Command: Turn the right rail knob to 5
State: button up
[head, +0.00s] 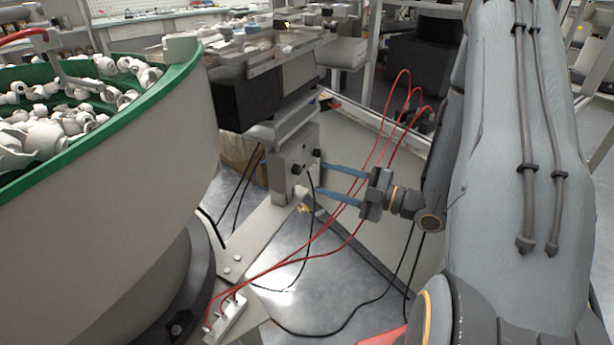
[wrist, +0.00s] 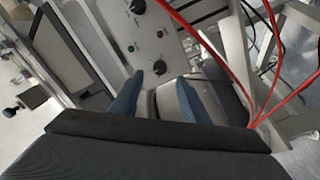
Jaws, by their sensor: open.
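A pale control box (head: 283,178) stands below the rail unit, with dark knobs on its face, one (head: 296,169) nearer the left and one (head: 316,153) nearer the right. In the wrist view the panel (wrist: 180,45) shows a black knob (wrist: 137,7) at the top and a dark knob (wrist: 158,67) close to the left fingertip. I cannot tell which is the right rail knob, and the dial settings are too small to read. My gripper (head: 321,179) has its two blue fingers apart and empty, tips close to the panel; it also shows in the wrist view (wrist: 160,77).
Red cables (head: 385,135) loop behind and beside my gripper and cross the panel's right side in the wrist view. A green-rimmed bowl feeder (head: 110,190) of white parts fills the left. Black cables (head: 345,328) trail over the floor.

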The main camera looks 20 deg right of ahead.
aim_at(300, 171)
jog(key=x, duration=0.6)
jog(key=shift+w+a, duration=0.2)
jog(key=shift+a, duration=0.05)
jog(key=shift+c, duration=0.5)
jog(key=c, duration=1)
jog(key=shift+o, duration=0.2)
